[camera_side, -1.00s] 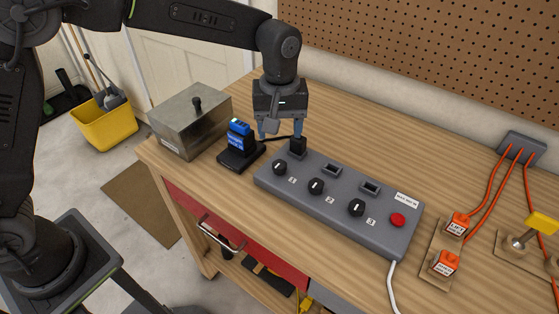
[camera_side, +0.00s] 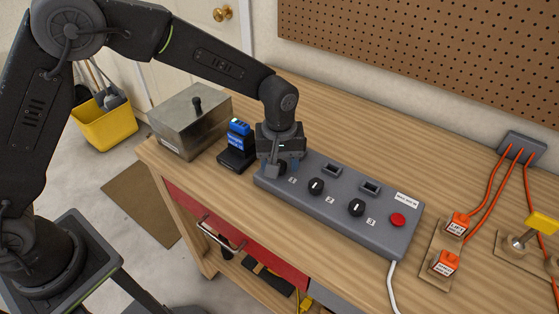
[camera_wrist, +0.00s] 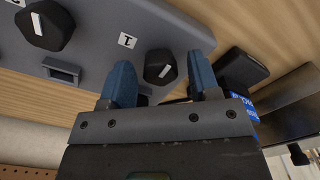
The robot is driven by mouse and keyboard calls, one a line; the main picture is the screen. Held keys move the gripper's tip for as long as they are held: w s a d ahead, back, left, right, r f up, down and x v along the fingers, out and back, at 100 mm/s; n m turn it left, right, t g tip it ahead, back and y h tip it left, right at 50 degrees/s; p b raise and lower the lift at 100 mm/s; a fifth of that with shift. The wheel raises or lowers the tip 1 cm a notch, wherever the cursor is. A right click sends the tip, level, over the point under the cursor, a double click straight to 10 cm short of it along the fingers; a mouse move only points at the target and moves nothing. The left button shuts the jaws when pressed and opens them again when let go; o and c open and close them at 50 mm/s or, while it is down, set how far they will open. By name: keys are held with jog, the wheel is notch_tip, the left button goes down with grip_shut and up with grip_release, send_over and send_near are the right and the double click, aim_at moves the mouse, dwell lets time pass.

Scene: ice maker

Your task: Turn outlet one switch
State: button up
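The outlet one switch (camera_wrist: 160,67) is a black round knob with a white pointer mark, on the sloped grey power strip (camera_side: 382,236). The label "1" (camera_wrist: 127,40) is beside it. In the wrist view, my gripper (camera_wrist: 162,76) is open, with one blue finger on each side of the knob and visible gaps between. In the side view, my gripper (camera_side: 283,168) is low over the strip's left end and hides most of this knob. I cannot tell whether the fingers touch the strip.
Knob two (camera_side: 316,187), knob three (camera_side: 356,207) and a red button (camera_side: 398,220) are farther right on the strip. A black device with a blue display (camera_side: 237,142) and a metal box (camera_side: 192,118) stand to the left. Orange plugs (camera_side: 457,224) are at the right.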

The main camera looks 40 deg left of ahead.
jog(key=c, duration=0.8)
jog(key=shift+m, duration=0.5)
jog(key=m, duration=0.3)
jog(key=shift+m, duration=0.4)
jog(key=m, duration=1.3)
